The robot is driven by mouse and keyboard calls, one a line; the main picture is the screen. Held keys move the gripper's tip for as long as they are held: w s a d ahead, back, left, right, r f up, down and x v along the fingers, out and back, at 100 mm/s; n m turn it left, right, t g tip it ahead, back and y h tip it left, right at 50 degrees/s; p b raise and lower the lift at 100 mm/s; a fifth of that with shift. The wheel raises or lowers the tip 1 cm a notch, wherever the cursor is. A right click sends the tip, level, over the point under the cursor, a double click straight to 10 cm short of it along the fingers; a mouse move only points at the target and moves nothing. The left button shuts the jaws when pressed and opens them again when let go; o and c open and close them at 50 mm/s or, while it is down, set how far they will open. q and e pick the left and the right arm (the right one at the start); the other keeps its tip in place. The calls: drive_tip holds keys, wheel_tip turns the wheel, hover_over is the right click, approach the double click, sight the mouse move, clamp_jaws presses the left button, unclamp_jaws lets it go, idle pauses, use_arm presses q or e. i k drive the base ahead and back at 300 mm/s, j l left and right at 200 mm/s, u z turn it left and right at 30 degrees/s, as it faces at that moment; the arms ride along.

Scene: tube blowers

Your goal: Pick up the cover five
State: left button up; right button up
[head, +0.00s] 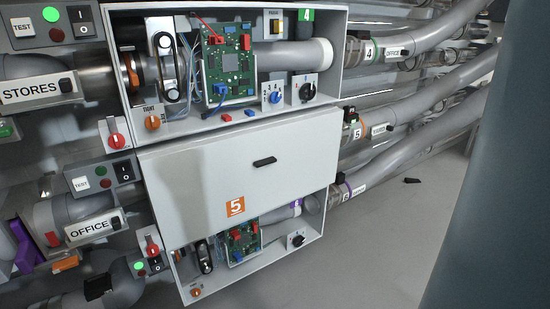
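Cover five (225,185) is a flat white panel in the middle of the head view. It has an orange label with a white 5 (236,206) near its lower edge and a small black handle (265,162) right of its centre. It stands between an upper open box and a lower open box, slightly rotated in the picture. I cannot tell whether it is fastened or loose. Neither of my grippers shows in this view.
The upper open box (335,55) holds a green circuit board (228,65), and the lower box (290,262) a similar one. Grey tubes run right. STORES and OFFICE panels stand left. A dark blue-grey cylinder (490,190) blocks the right side. Grey floor (380,240) shows between.

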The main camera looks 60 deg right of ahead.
sight(198, 190)
drive_tip(key=z, duration=1.7)
